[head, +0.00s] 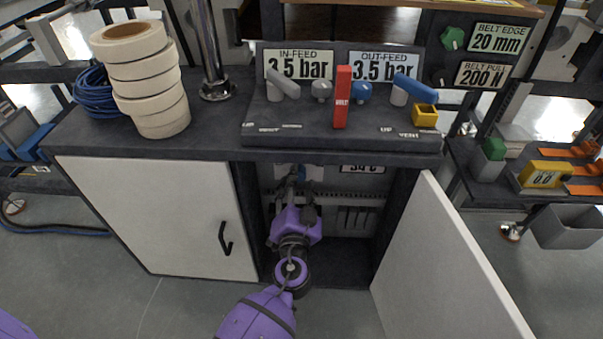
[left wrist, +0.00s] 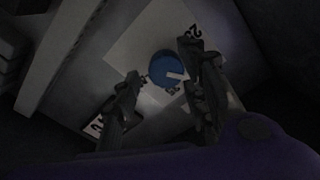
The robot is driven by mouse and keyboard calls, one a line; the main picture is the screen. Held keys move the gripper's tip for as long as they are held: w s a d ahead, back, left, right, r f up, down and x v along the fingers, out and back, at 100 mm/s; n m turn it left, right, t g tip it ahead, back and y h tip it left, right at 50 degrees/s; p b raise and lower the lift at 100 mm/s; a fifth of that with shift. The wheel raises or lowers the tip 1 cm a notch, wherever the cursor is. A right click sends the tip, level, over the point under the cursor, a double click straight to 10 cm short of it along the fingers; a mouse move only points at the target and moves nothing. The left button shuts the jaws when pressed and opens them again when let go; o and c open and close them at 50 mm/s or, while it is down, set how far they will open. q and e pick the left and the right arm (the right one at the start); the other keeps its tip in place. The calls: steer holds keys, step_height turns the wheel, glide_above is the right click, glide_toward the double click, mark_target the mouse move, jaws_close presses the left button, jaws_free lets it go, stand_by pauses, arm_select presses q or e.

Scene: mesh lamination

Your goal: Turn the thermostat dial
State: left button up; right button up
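The thermostat dial (left wrist: 170,70) is a round blue knob with a pale pointer mark, on a light plate (left wrist: 125,55) with numbers inside the cabinet. My left gripper (left wrist: 160,85) is open, with one finger on each side of the dial in the left wrist view. I cannot tell whether the fingers touch it. In the head view my left gripper (head: 292,178) reaches into the open cabinet under the counter, and the dial is mostly hidden there. A display (head: 362,168) shows partly below the counter edge. My right gripper is not in view.
The right cabinet door (head: 440,265) stands open; the left door (head: 155,215) is shut. The counter (head: 225,140) above carries tape rolls (head: 145,85), a red lever (head: 342,98) and a yellow box (head: 425,115). The cabinet walls leave narrow room around my arm.

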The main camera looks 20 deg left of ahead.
mark_target(300, 179)
arm_select(q)
steer(key=x, duration=0.3)
steer(key=shift+w, duration=0.2)
steer(key=shift+w+a, duration=0.1)
steer(key=shift+w, duration=0.05)
jaws_close()
steer(key=shift+f+b, duration=0.2)
steer(key=shift+b, duration=0.15)
steer(key=shift+m, duration=0.3)
jaws_free()
steer(key=shift+d, duration=0.2)
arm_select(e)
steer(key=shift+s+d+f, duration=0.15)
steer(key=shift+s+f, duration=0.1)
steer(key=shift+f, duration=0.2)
